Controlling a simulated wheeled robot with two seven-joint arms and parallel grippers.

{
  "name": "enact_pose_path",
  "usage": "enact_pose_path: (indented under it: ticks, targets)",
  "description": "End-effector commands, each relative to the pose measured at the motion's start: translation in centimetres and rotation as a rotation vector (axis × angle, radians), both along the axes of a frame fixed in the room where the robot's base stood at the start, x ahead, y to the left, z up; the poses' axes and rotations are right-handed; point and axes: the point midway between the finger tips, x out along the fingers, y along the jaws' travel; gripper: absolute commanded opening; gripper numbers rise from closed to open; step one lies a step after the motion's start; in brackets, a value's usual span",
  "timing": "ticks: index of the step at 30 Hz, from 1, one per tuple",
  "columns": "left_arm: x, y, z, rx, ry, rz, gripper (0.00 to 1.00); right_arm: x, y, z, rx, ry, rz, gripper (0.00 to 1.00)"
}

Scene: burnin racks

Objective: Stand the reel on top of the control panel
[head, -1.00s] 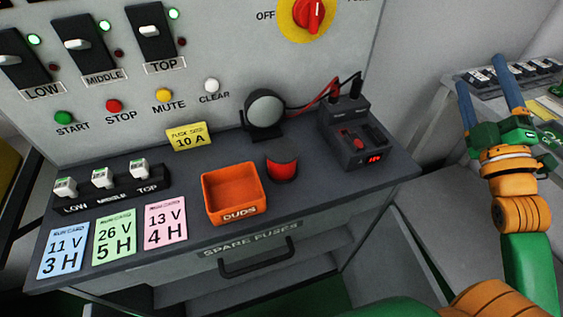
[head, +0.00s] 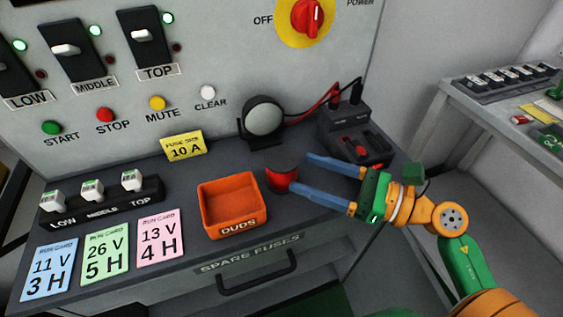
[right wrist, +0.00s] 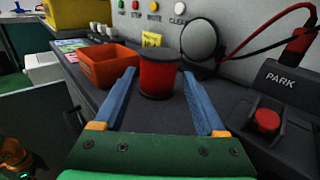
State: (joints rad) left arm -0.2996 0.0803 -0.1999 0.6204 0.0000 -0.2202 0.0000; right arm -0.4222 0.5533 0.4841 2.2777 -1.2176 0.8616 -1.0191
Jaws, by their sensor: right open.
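The reel (head: 282,179) is a small red cylinder with a dark top and dark lower rim. It stands upright on the dark bench top, right of the orange tray; it also shows in the right wrist view (right wrist: 159,76). My right gripper (head: 303,172) is open and level, with its blue fingers pointing at the reel. In the right wrist view the fingertips (right wrist: 158,72) lie on either side of the reel, with gaps. The control panel (head: 225,65) is the grey upright face with switches and buttons behind the bench.
The orange DUDS tray (head: 233,231) is just left of the reel. A round black-rimmed lamp (head: 264,117) stands behind it. A black box with a red button (head: 360,140) and cables sits close to my right gripper. Cards and a fuse holder (head: 100,201) are at left.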

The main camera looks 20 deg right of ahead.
Motion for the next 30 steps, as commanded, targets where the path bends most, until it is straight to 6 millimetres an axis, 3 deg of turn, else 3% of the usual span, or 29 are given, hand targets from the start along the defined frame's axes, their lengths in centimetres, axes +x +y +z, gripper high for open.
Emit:
enact_pose_path:
  ticks: [5,9,13,19,20,27,30]
  targets:
    - [0.0,0.0,1.1,0.000,0.000,0.000,0.87,1.0,1.1,0.5,0.001,-0.001,0.001,0.73]
    - [0.0,0.0,3.0,0.000,0.000,0.000,0.87,2.8,3.3,1.2,0.003,-0.003,0.001,0.73]
    - [0.0,0.0,3.2,0.000,0.000,0.000,0.87,3.9,4.4,0.6,0.002,-0.001,0.000,0.73]
    - [0.0,0.0,3.1,0.000,0.000,0.000,0.87,4.0,4.5,0.3,0.000,0.000,-0.001,0.73]
    - [0.0,0.0,3.1,0.000,0.000,0.000,0.87,4.0,4.5,0.3,0.000,0.000,-0.001,0.68]
    - [0.0,0.0,3.0,-0.001,0.001,0.000,0.87,3.9,4.5,0.3,0.000,0.000,-0.001,0.03]
    - [0.0,0.0,3.0,-0.001,0.000,0.000,0.87,3.9,4.5,0.4,0.001,-0.001,-0.001,0.00]
